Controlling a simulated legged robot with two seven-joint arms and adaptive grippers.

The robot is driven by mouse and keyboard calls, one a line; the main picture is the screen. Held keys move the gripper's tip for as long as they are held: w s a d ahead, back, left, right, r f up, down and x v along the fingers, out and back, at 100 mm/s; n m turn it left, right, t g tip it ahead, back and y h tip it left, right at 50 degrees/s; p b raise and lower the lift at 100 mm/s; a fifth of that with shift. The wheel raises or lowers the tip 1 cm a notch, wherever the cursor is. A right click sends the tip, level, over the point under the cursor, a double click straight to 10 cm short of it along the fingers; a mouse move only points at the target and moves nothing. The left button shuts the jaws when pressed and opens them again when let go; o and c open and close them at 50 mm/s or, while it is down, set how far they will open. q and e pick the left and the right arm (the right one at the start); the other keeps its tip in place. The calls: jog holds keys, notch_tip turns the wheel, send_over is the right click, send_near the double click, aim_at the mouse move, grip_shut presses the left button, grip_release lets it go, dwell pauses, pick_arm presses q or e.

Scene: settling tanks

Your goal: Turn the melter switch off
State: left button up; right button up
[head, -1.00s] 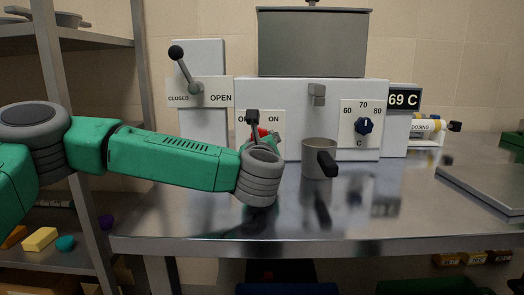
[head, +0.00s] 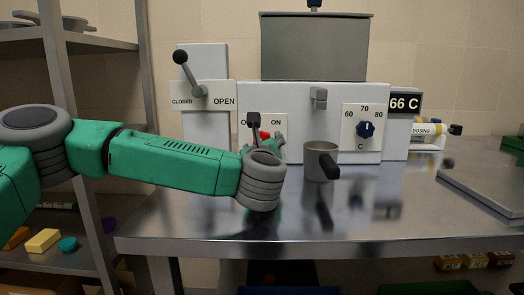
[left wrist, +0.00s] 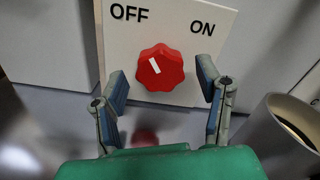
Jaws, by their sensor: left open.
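The red melter switch knob (left wrist: 160,68) sits on a white plate (left wrist: 222,18) marked OFF and ON. In the left wrist view its white mark points up and left, toward OFF. My left gripper (left wrist: 161,74) is open, with one finger on each side of the knob. Gaps show between the fingers and the knob. The melter (head: 300,100) is a white box with a grey tank (head: 314,47) on top. My right gripper is not in view.
A grey pot (head: 318,160) with a black handle stands on the steel table (head: 400,215), just right of my left gripper. A lever (head: 190,75) is up left, by CLOSED.

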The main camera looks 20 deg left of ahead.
pick_arm(q)
jog(key=v, duration=1.1)
jog(key=shift+s+r, duration=0.15)
